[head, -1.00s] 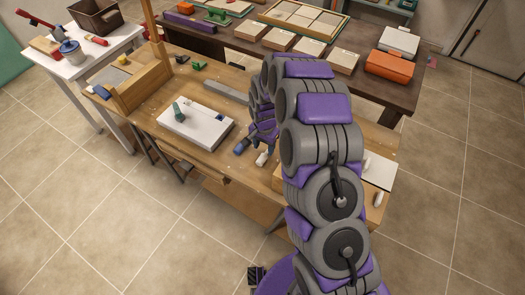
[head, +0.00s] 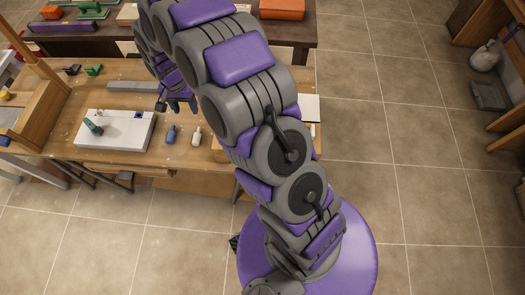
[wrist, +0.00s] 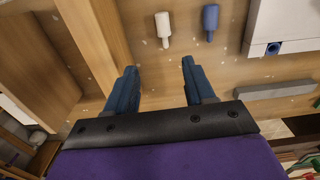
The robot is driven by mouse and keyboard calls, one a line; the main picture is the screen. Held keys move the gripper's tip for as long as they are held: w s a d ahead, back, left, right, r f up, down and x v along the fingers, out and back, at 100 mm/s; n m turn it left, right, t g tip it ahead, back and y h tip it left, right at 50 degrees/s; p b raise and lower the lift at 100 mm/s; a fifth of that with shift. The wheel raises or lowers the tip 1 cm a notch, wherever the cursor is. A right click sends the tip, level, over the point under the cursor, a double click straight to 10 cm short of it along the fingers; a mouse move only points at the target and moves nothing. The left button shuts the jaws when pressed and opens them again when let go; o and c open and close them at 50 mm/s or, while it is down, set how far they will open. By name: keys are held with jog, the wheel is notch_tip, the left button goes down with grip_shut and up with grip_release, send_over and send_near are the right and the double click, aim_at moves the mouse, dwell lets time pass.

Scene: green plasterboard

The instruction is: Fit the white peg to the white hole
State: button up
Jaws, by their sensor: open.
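The white peg (head: 196,135) stands or lies on the wooden bench beside the blue peg (head: 171,135), right of the white block (head: 112,140). In the wrist view the white peg (wrist: 163,25) and the blue peg (wrist: 210,18) lie beyond my fingertips. The white block's edge (wrist: 290,20) shows at upper right, with a blue-rimmed round mark on it. I cannot make out the white hole. My gripper (wrist: 158,72) is open and empty, its two blue fingers apart; in the head view it (head: 178,104) is just behind the pegs.
A green piece (head: 92,126) sits on the white block. A grey bar (head: 132,86) lies behind it, and a wooden frame (head: 32,95) stands at left. A white sheet (head: 309,107) lies at the bench's right end, partly behind my arm. The bench around the pegs is clear.

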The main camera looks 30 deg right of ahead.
jog(key=s+d+r+n+g, duration=0.1)
jog(key=s+d+r+n, duration=0.15)
jog(key=s+r, duration=0.65)
jog(key=s+d+r+n, duration=0.1)
jog(key=s+d+r, duration=0.4)
jog(key=s, duration=0.5)
jog(key=s+d+r+n, duration=0.1)
jog(key=s+r, duration=0.1)
jog(key=s, duration=0.7)
jog(key=s+d+r+n, duration=0.1)
jog(key=s+r+n, duration=0.1)
jog(key=s, duration=0.8)
jog(key=shift+s+d+g, duration=0.2)
jog(key=shift+s+g, duration=0.05)
jog(key=shift+g, duration=0.15)
jog(key=shift+c, duration=0.2)
